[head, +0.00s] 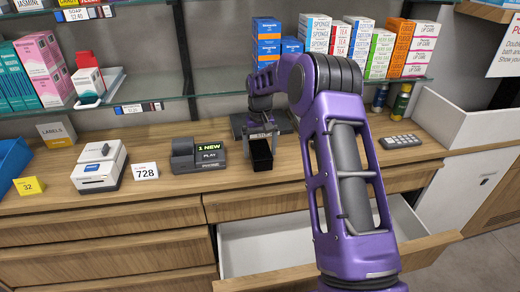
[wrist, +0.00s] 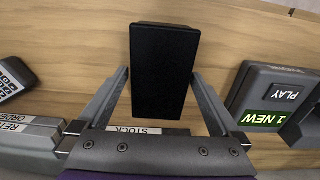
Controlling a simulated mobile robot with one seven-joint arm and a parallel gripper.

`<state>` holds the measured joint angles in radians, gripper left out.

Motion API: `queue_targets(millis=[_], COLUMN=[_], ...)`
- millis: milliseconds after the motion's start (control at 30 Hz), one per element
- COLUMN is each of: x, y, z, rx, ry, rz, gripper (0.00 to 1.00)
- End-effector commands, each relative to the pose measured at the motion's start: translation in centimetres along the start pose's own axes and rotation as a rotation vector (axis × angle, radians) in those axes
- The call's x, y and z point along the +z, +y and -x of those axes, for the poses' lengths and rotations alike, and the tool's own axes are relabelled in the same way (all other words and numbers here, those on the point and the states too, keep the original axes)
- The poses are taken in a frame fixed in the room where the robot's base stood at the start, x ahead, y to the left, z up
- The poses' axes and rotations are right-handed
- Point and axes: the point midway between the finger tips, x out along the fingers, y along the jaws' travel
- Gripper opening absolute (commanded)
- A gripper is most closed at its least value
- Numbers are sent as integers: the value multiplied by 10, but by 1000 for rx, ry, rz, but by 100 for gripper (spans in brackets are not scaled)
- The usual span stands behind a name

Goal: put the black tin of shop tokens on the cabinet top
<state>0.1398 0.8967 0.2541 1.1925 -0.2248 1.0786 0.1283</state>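The black tin (head: 261,153) is a small dark box over the front part of the wooden cabinet top (head: 215,182), right of the dark till-like device. In the wrist view the tin (wrist: 164,70) shows as a plain black rectangle between my fingers. My gripper (head: 261,140) reaches down from above with one finger on each side of the tin. In the wrist view the fingertips of my gripper (wrist: 160,75) lie very close to both sides; I cannot tell whether they press on it. Whether the tin's underside touches the wood is not clear.
The dark device reading "1 NEW" (head: 198,155) stands close left of the tin. A card "728" (head: 145,171) and a white printer (head: 99,167) are further left. A grey keypad (head: 400,141) lies right. Below, a white drawer (head: 262,248) stands open. Glass shelves (head: 225,81) hang behind.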

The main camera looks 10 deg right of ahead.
Motion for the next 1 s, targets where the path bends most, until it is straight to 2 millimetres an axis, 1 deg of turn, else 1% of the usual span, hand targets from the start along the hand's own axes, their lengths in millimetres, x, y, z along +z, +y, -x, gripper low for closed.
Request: queue_targets(millis=[133,267,367,500,700,833,1000], x=[0,-1,-1,-1,0,0,0], y=[0,0,0,0,0,0,0], z=[2,12,30,62,100,116,124], rx=[0,0,0,0,0,0,0], ry=[0,3,5,6,3,2,0], rz=[0,0,0,0,0,0,0], gripper=[100,100,100,100,100,100,100])
